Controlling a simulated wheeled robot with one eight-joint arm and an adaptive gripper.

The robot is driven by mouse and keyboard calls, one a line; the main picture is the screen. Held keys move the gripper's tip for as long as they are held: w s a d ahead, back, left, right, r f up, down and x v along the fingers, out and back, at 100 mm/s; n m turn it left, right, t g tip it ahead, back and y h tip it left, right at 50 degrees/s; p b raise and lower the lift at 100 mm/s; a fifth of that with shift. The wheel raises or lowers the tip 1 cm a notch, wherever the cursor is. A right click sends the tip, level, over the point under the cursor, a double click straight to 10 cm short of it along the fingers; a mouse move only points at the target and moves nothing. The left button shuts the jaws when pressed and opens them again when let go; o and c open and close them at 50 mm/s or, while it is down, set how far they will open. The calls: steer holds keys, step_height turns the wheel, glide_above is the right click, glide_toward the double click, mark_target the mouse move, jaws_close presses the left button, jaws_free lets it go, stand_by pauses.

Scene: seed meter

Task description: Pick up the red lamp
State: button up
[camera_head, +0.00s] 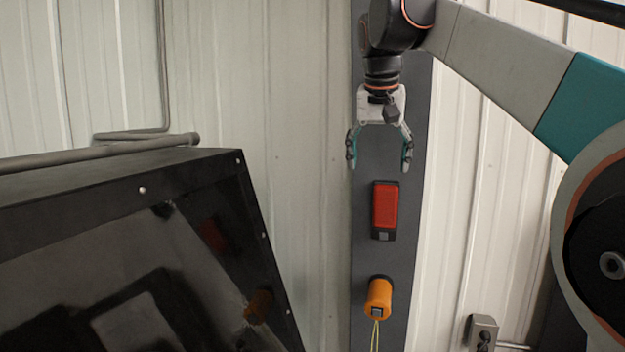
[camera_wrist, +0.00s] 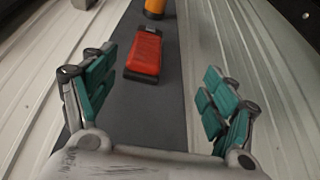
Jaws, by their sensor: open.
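The red lamp (camera_head: 384,206) is a red block in a black frame on a dark grey vertical panel (camera_head: 392,260). In the wrist view the red lamp (camera_wrist: 145,52) shows beyond my fingers, a little left of the middle between them. My gripper (camera_head: 380,166) is open and empty, with its teal-padded fingers apart. In the head view it is just above the lamp in the picture, not touching it. In the wrist view its two fingers (camera_wrist: 155,95) stand at left and right with the dark panel between them.
An orange cylinder (camera_head: 378,296) with thin cords hangs below the lamp on the same panel. A black glossy cabinet (camera_head: 120,230) fills the lower left. A grey box (camera_head: 481,332) is on the ribbed wall at lower right. A pipe (camera_head: 100,152) runs above the cabinet.

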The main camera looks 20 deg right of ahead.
step_height(320, 180, up, 5)
steer(key=w+d+p, duration=0.2)
glide_toward(386, 184)
steer(key=shift+m, duration=0.3)
steer(key=x, duration=0.3)
steer(key=a+x, duration=0.1)
steer(key=x, duration=0.1)
steer(key=shift+p, duration=0.35)
steer(key=f, duration=0.1)
steer(key=w+d+f+p, duration=0.1)
steer(key=f, duration=0.1)
steer(key=shift+w+d+f, duration=0.15)
steer(key=shift+d, duration=0.2)
steer(key=shift+w+f, duration=0.15)
steer(key=shift+f, duration=0.5)
steer(key=shift+d, duration=0.1)
steer(key=c, duration=1.6)
steer(key=shift+r, duration=0.1)
steer(key=shift+c, duration=0.2)
